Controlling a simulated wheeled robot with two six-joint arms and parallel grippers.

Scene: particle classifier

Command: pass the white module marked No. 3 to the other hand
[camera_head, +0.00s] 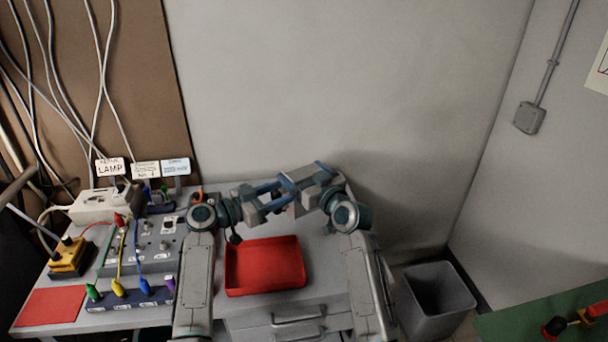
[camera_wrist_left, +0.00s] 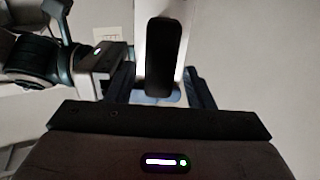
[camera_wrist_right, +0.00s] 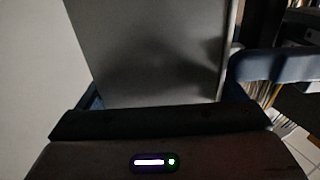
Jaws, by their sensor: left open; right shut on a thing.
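A pale block, which I take to be the white module (camera_wrist_right: 150,60), fills the space between my right gripper's blue fingers in the right wrist view, its face in shadow. In the left wrist view the module (camera_wrist_left: 140,38) shows as a pale edge around a dark rounded part, between the blue fingers of my left gripper (camera_wrist_left: 160,92). In the head view my left gripper (camera_head: 282,194) is open and meets my right gripper (camera_head: 297,188), which is shut on the module. The module is mostly hidden there by the grippers. No number is readable. I cannot tell whether the left fingers touch it.
A red tray (camera_head: 265,290) lies empty on the bench below the grippers. A grey control box (camera_head: 150,250) with coloured plugs and cables stands at left, near a red mat (camera_head: 52,307). A grey bin (camera_head: 436,300) stands right of the bench.

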